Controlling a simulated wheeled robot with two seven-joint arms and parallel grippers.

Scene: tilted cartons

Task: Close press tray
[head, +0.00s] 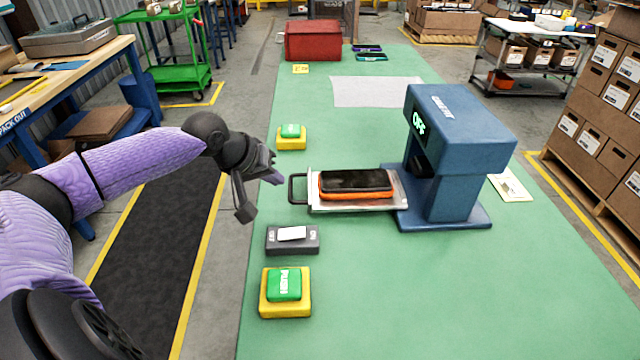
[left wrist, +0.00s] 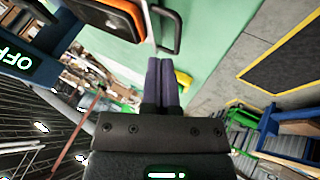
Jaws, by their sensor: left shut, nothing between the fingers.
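The blue press (head: 455,130) stands on the green table, its display reading OFF. Its metal tray (head: 398,204) is pulled out to the left, with a black handle (head: 297,189) at its left end. An orange-cased phone (head: 355,182) lies on the tray. My left gripper (head: 274,178) is shut and empty, just left of the handle and apart from it. In the left wrist view the shut fingers (left wrist: 162,82) point toward the handle (left wrist: 168,30), the phone (left wrist: 122,14) and the press (left wrist: 30,55). My right gripper is not in view.
A grey switch box (head: 292,240) and a green button on a yellow base (head: 285,291) sit in front of the tray. Another green button (head: 291,136) sits behind. A red toolbox (head: 313,41) stands at the far end. The table's right front is clear.

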